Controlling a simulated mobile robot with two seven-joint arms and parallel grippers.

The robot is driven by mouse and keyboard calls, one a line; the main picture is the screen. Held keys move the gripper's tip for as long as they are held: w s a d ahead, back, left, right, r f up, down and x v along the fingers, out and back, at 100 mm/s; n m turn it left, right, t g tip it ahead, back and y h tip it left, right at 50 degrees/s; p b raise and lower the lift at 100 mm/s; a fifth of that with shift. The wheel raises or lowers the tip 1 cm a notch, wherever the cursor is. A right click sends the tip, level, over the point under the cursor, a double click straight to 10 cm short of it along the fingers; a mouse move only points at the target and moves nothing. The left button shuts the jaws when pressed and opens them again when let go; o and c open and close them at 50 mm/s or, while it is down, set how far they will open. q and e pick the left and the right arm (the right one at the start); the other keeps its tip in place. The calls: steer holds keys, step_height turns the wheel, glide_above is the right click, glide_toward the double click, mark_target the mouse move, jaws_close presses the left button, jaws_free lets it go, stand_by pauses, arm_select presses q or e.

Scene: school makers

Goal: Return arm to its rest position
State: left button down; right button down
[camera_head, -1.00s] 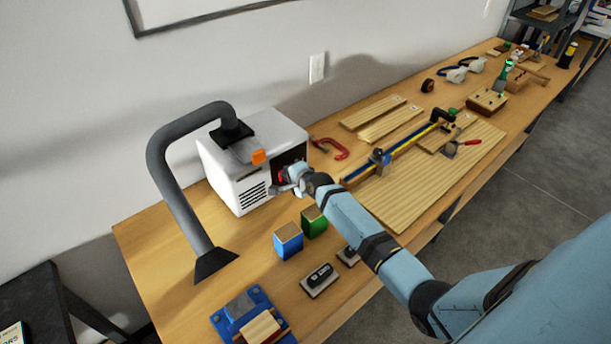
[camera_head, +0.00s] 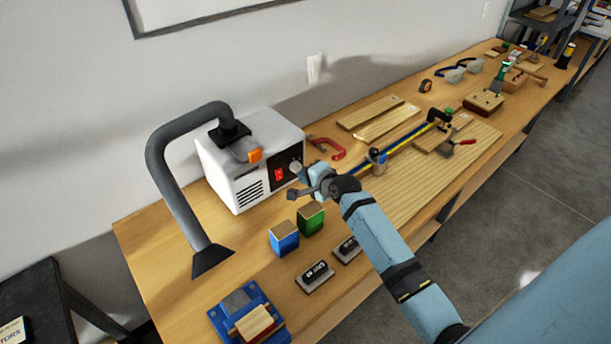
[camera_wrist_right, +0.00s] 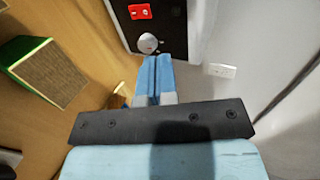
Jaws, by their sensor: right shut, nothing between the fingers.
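My right arm (camera_head: 385,240) reaches in from the lower right in the head view. My right gripper (camera_head: 317,168) is above the bench, just right of the front panel of a white box-shaped machine (camera_head: 228,168). In the right wrist view its two blue fingers (camera_wrist_right: 153,66) are together with nothing between them. They point toward the machine's dark panel, with a round grey knob (camera_wrist_right: 148,42) and a red switch (camera_wrist_right: 140,12) beyond the tips. The knob (camera_head: 295,167) and red switch (camera_head: 279,174) also show in the head view. My left gripper is not in view.
A blue box (camera_head: 284,240) and a green box (camera_head: 311,220) stand below the gripper on the wooden bench (camera_head: 165,265). A dark bent hose (camera_head: 170,180) rises left of the machine.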

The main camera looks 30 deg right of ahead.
steer(key=s+a+f+n, duration=0.3)
steer(key=s+a+n, duration=0.2)
steer(key=s, duration=0.5)
steer(key=s+a+f+n+g+y, duration=0.1)
steer(key=s+a+f+n, duration=0.3)
steer(key=s+n, duration=0.4)
steer(key=s+a+f+n, duration=0.3)
steer(key=s+a+n, duration=0.3)
steer(key=s, duration=0.7)
steer(key=shift+s+f+g, duration=0.2)
steer(key=shift+f+g, duration=0.05)
steer(key=shift+g, duration=0.15)
